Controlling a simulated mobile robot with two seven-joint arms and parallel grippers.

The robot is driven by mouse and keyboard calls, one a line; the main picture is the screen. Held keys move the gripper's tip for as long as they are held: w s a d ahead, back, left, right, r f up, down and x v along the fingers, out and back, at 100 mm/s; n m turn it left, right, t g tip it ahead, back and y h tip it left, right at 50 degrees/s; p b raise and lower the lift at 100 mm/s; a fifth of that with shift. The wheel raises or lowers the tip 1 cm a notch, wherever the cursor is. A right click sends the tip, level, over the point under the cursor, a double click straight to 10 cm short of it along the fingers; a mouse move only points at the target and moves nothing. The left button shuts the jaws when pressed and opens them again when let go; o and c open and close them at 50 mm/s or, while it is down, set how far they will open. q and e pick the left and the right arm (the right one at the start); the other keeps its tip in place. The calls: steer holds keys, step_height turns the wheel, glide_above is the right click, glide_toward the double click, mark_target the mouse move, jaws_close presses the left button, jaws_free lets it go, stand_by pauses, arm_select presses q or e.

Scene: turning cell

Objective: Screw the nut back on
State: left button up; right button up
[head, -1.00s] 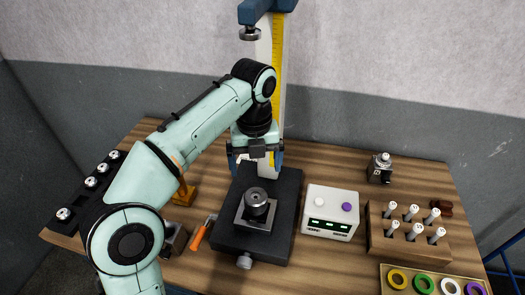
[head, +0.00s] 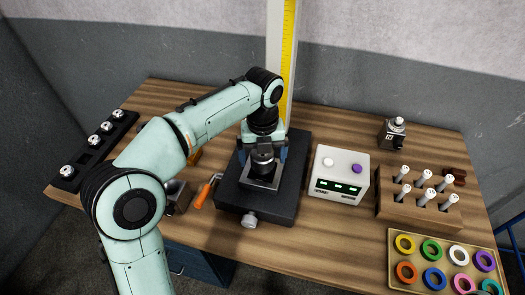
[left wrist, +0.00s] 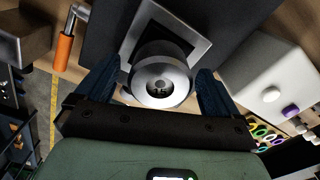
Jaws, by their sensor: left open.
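A round metal piece (head: 262,154) with a central hole stands on a square metal plate (head: 262,184) on the black fixture base (head: 230,195). In the left wrist view the round piece (left wrist: 158,82) shows face on, with a dark centre. I cannot tell whether it is the nut or the part that takes it. My left gripper (head: 264,158) is open above the fixture, its blue fingers on either side of the piece. The left wrist view shows the gripper (left wrist: 157,92) with a finger on each side; contact is not clear. My right gripper is not in view.
A white box (head: 340,172) with green displays stands just right of the fixture. An orange-handled tool (head: 203,193) lies to its left. A black rack (head: 95,150) holds several metal pieces at far left. A peg block (head: 420,207) and ring tray (head: 391,250) stand at right.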

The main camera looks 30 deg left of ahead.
arm_select(q)
steer(key=c, duration=1.2)
steer(key=shift+o, duration=0.2)
steer(key=m+p, duration=0.1)
steer(key=m, duration=0.2)
steer(key=shift+r, duration=0.2)
steer(key=shift+f+m+p, duration=0.15)
steer(key=shift+m+p, duration=0.2)
steer(key=shift+m, duration=0.35)
steer(key=shift+m+p, duration=0.4)
steer(key=shift+m, duration=1.1)
steer(key=o, duration=1.2)
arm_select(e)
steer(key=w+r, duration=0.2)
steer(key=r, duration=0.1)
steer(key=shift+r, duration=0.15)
arm_select(q)
steer(key=shift+o, duration=0.2)
